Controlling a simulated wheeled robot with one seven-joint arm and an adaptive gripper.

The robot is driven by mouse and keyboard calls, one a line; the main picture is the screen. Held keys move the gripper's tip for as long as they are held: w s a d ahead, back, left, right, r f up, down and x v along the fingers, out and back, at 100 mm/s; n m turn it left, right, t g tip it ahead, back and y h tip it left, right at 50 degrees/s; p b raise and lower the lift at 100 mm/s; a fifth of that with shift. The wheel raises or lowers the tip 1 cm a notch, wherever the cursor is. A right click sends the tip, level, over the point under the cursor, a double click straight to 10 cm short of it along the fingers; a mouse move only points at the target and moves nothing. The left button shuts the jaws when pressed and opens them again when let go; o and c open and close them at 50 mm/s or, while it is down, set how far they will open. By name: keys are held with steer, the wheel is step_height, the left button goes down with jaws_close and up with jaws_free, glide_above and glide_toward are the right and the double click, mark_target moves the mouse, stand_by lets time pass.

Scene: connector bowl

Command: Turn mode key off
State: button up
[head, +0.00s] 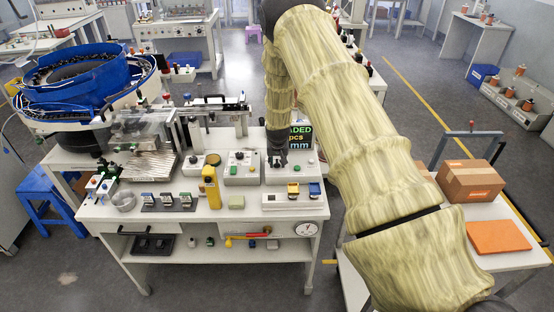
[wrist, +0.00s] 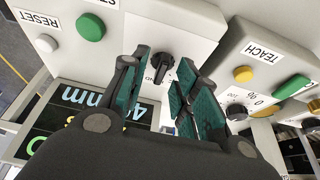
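A black rotary knob with a raised bar handle, which looks like the mode key (wrist: 162,68), sits on a white control box in the wrist view. In the head view, my gripper (head: 277,160) points down over the control boxes at the back right of the workbench and hides the knob.
In the wrist view, the same box has a green button (wrist: 90,27) and a white RESET button (wrist: 46,43). A TEACH box (wrist: 262,62) stands close on the right. A display (wrist: 85,110) is close on the left. In the head view, a yellow handheld device (head: 211,187) stands in front.

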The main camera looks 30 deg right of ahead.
steer(key=shift+w+f, duration=0.1)
steer(key=shift+f, duration=0.1)
jaws_close()
steer(key=shift+f+n+b, duration=0.1)
steer(key=shift+n+b, duration=0.2)
steer(key=n+y+b, duration=0.1)
steer(key=n+b, duration=0.2)
steer(key=shift+d+t, duration=0.2)
steer(key=shift+t, duration=0.2)
steer(key=n+y+b, duration=0.2)
steer(key=n, duration=0.3)
steer(key=shift+d+b, duration=0.15)
steer(key=shift+b, duration=0.25)
jaws_free()
